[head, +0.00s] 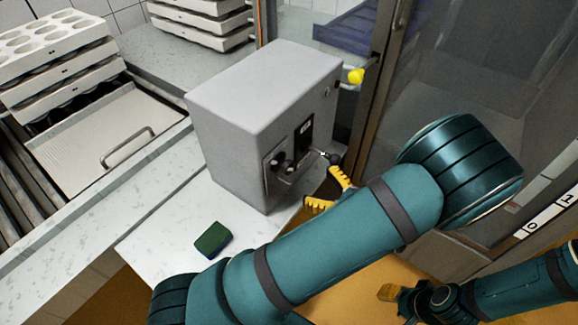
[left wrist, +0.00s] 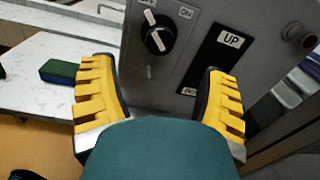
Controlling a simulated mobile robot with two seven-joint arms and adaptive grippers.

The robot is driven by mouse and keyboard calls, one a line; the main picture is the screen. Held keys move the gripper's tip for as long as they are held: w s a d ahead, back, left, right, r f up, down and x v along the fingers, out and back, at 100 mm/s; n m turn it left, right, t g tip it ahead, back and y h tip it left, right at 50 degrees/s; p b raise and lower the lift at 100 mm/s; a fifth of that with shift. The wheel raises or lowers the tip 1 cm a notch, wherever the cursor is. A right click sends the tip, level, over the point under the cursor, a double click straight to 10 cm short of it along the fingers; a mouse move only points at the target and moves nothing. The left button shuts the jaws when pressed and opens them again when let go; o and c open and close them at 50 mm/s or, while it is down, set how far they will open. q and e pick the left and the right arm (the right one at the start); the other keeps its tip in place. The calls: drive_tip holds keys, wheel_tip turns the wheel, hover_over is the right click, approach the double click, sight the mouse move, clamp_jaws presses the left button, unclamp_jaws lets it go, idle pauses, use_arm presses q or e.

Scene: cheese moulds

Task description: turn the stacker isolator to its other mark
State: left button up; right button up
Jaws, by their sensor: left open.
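The stacker isolator is a black round knob (left wrist: 158,38) with white marks on it, on the face of a grey control box (head: 255,105). In the left wrist view its white line runs from upper left to lower right, and an "ON" label (left wrist: 186,13) sits at its upper right. The other label is cut off at the top. My left gripper (head: 329,191) is open and empty in front of the box; its yellow fingers are spread below the knob in the left wrist view (left wrist: 159,75), apart from it. My right gripper (head: 390,293) is at the lower right, its opening unclear.
A black panel labelled "UP" (left wrist: 231,39) is right of the knob, with a round grey button (left wrist: 292,32) beyond. A green sponge (head: 213,240) lies on the pale counter (head: 160,225). A glass door frame (head: 375,85) stands right of the box. White mould stacks (head: 55,50) are at left.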

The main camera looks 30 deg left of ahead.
sight(291, 169)
use_arm(q)
drive_tip(key=a, duration=0.3)
drive_tip(key=w+a, duration=0.1)
drive_tip(key=a, duration=0.5)
drive_tip(key=shift+w+a+b, duration=0.15)
drive_tip(key=shift+a+b, duration=0.25)
drive_tip(key=c, duration=1.2)
